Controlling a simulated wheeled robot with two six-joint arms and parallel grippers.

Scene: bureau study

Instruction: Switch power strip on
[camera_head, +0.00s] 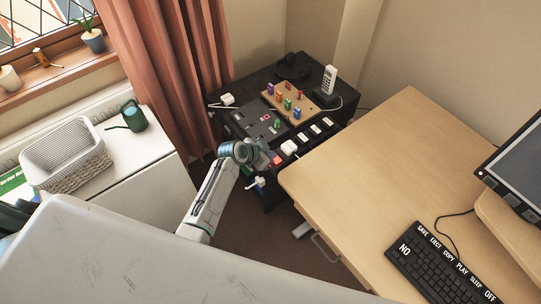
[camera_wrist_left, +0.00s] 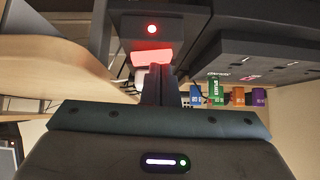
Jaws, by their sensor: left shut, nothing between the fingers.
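The black power strip (camera_head: 301,141) lies along the near edge of a dark cabinet top, with several white sockets or plugs in a row. A red switch (camera_head: 277,160) is at its near-left end. In the left wrist view the switch (camera_wrist_left: 152,57) is bright red, and a glowing red dot (camera_wrist_left: 152,29) shows on the dark end of the strip (camera_wrist_left: 172,18). My left gripper (camera_head: 264,160) is shut and empty, just left of the switch. In the left wrist view its fingertips (camera_wrist_left: 159,72) overlap the switch's lower edge; I cannot tell whether they touch. My right gripper is not in view.
A board with coloured blocks (camera_head: 309,107) and a white phone (camera_head: 328,80) stand behind the strip. A wooden desk (camera_head: 390,150) with a keyboard (camera_head: 440,268) is close on the right. A white cabinet with a basket (camera_head: 68,152) stands left.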

